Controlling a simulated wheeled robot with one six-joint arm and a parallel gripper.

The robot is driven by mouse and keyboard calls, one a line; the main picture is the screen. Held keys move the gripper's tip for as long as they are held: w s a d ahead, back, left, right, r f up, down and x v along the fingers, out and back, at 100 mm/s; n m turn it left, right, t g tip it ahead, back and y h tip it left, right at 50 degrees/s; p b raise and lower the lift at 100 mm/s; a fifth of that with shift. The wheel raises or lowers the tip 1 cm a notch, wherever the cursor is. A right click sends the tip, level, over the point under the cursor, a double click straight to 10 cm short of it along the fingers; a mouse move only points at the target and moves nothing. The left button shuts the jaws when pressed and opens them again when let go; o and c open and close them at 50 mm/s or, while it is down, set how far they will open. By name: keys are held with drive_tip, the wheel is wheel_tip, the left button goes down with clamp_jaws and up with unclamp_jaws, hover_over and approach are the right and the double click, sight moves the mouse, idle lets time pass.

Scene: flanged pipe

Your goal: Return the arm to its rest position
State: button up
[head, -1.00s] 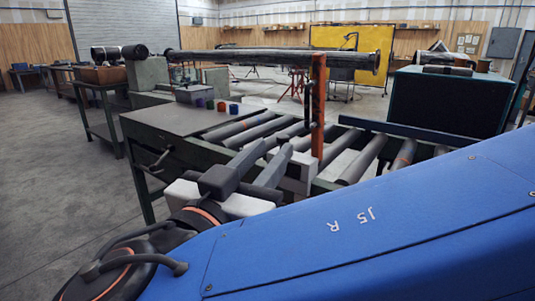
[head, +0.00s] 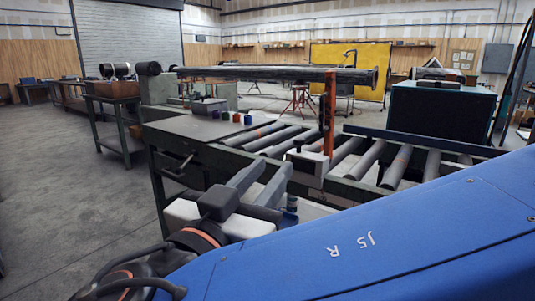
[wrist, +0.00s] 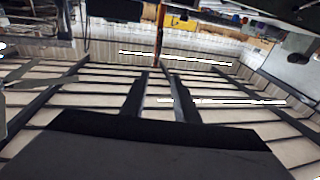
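My gripper (head: 262,182) is in the lower middle of the head view, at the end of my blue arm. Its two dark fingers stand apart with nothing between them. In the wrist view the fingers (wrist: 160,90) also show a gap, with roller slats behind it. The long dark flanged pipe (head: 270,73) lies level beyond and above my gripper, well apart from it. An orange upright (head: 329,115) stands at its right part, and a grey block (head: 156,92) is at its left end.
A roller conveyor (head: 366,160) with a grey table top (head: 195,130) stands just beyond my gripper. Small coloured blocks (head: 236,117) and a grey box (head: 208,106) sit on the top. A dark green cabinet (head: 440,112) is at right. Open floor (head: 70,210) lies to the left.

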drive_tip(key=w+d+f+n+g, duration=0.1)
drive_tip(key=w+d+f+g, duration=0.1)
drive_tip(key=d+f+g, duration=0.3)
drive_tip(key=w+d+f+n+h, duration=0.1)
drive_tip(key=w+d+f, duration=0.1)
drive_tip(key=d+f, duration=0.35)
drive_tip(key=w+d+f+n+g, duration=0.1)
drive_tip(key=w+d+f+g, duration=0.15)
drive_tip(key=d, duration=0.45)
drive_tip(key=s+d+f+g+y, duration=0.1)
drive_tip(key=s+d+f+y, duration=0.2)
drive_tip(key=f, duration=0.2)
drive_tip(key=s+d+f+n+g+y, duration=0.1)
drive_tip(key=s+d+f+g+y, duration=0.1)
drive_tip(key=f, duration=0.4)
drive_tip(key=s+d+f+g+y, duration=0.2)
drive_tip(key=s+d+f+y, duration=0.1)
drive_tip(key=d+f, duration=0.3)
drive_tip(key=shift+s+n+y, duration=0.3)
drive_tip(key=shift+s+y, duration=0.1)
drive_tip(key=shift+y, duration=0.2)
drive_tip(key=shift+d, duration=0.1)
idle(0.9)
